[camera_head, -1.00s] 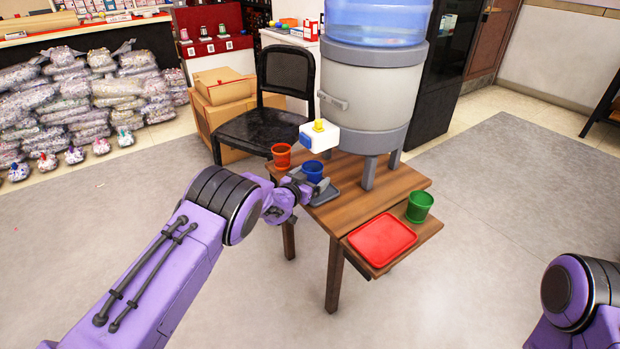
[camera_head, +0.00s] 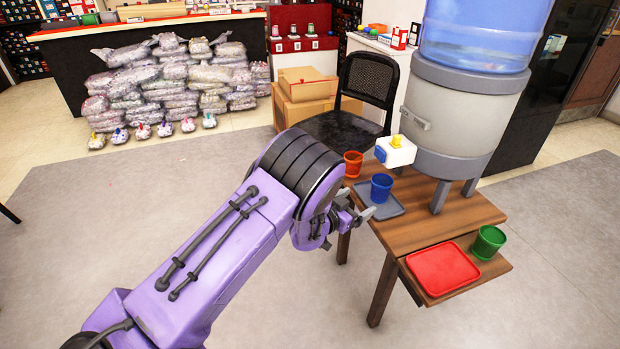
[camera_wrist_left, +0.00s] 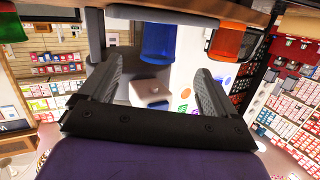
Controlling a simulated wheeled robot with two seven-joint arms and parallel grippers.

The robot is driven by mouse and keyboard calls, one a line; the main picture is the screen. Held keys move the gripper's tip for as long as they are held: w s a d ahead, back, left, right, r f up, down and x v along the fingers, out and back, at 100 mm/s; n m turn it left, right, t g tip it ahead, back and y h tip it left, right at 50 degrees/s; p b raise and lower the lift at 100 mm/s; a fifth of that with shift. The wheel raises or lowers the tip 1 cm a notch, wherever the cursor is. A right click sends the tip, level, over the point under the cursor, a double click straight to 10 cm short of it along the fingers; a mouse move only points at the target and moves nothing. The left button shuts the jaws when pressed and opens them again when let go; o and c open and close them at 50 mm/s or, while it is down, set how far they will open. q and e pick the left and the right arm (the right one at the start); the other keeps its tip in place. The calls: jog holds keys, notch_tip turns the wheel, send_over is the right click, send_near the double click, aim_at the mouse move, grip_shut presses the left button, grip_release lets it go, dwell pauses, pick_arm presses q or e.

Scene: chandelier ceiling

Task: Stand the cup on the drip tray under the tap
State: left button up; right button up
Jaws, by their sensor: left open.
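A blue cup (camera_head: 381,188) stands upright on the grey drip tray (camera_head: 393,211), on the wooden table below the white tap (camera_head: 400,151). The tap has a blue front and a yellow knob. My left gripper (camera_head: 355,204) is open and empty, just left of the tray's near side and apart from the cup. In the left wrist view the blue cup (camera_wrist_left: 158,42) shows beyond the two spread fingers (camera_wrist_left: 160,92), in an upside-down picture. My right gripper is out of view.
An orange-red cup (camera_head: 353,163) stands behind and left of the tray. A red tray (camera_head: 442,268) and a green cup (camera_head: 488,242) sit on the lower shelf at the right. The water dispenser (camera_head: 450,120) stands on legs. A black chair (camera_head: 345,128) is behind the table.

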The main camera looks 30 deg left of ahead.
pick_arm(q)
jog(key=s+a+f+n+g+y, duration=0.2)
jog(key=s+f+n, duration=0.1)
jog(key=s+f, duration=0.45)
jog(key=s+a+f+n+g+y, duration=0.2)
jog(key=s+a+f+n, duration=0.1)
jog(key=s+f, duration=0.45)
jog(key=s+f+n+g+y, duration=0.1)
jog(key=s+g, duration=0.3)
jog(key=s, duration=1)
jog(key=s+f+n+g+y, duration=0.2)
jog(key=s+f+n+g, duration=0.1)
jog(key=s, duration=1.1)
jog(key=shift+s+a+f+g, duration=0.4)
jog(key=shift+f+g, duration=0.3)
jog(key=shift+f, duration=0.15)
